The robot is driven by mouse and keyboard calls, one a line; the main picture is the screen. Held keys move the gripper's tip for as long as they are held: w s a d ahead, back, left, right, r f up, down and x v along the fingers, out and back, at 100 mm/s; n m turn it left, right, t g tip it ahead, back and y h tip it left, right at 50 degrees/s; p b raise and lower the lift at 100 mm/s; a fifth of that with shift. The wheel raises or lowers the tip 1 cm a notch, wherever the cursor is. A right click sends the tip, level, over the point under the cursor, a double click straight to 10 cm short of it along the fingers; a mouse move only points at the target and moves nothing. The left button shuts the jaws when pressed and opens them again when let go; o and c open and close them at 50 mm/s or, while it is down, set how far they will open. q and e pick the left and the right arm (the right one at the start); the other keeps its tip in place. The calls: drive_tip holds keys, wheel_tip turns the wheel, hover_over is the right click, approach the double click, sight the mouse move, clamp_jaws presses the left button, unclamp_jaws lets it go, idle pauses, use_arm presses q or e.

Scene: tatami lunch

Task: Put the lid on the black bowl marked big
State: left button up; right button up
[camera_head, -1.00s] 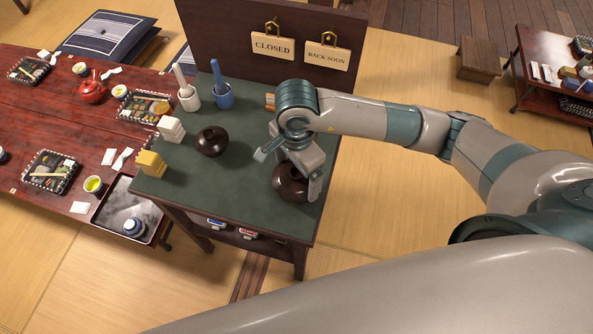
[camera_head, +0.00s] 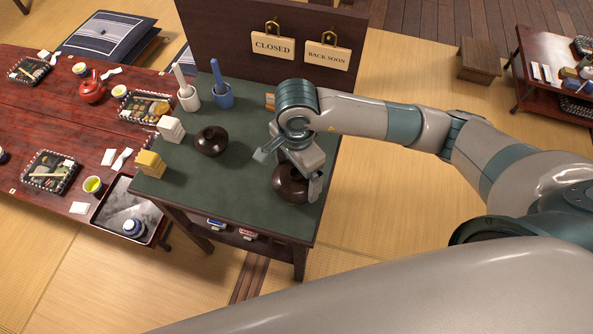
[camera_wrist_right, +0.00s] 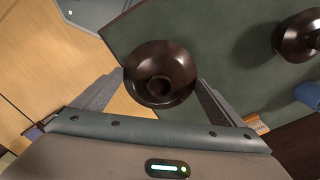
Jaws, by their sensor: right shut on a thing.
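A dark brown, glossy round piece (camera_head: 289,187) is at the front right of the green-topped stand, under my right gripper (camera_head: 290,174). In the right wrist view this dark round piece (camera_wrist_right: 178,62) has a raised ring at its middle and sits between the fingertips of my right gripper (camera_wrist_right: 162,82), which is shut on it. I cannot tell where lid and bowl meet, and no marking is readable. A second dark round vessel (camera_head: 211,141) stands apart to the left; it also shows in the right wrist view (camera_wrist_right: 297,38). My left gripper is not in view.
The green stand top (camera_head: 235,185) is clear between the two dark pieces. White blocks (camera_head: 171,129), yellow blocks (camera_head: 151,163), a white mortar (camera_head: 189,100) and a blue mortar (camera_head: 223,98) stand along its left and back. A sign board (camera_head: 230,35) rises behind.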

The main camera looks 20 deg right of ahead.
drive_tip(key=shift+f+b, duration=0.25)
drive_tip(key=shift+b, duration=0.6)
idle(1.2)
idle(0.6)
idle(0.4)
drive_tip(key=shift+d+f+b, duration=0.35)
drive_tip(key=shift+f+b, duration=0.05)
drive_tip(key=shift+b, duration=0.45)
drive_tip(key=o, duration=0.7)
drive_tip(key=shift+o, duration=0.2)
drive_tip(key=shift+r, duration=0.15)
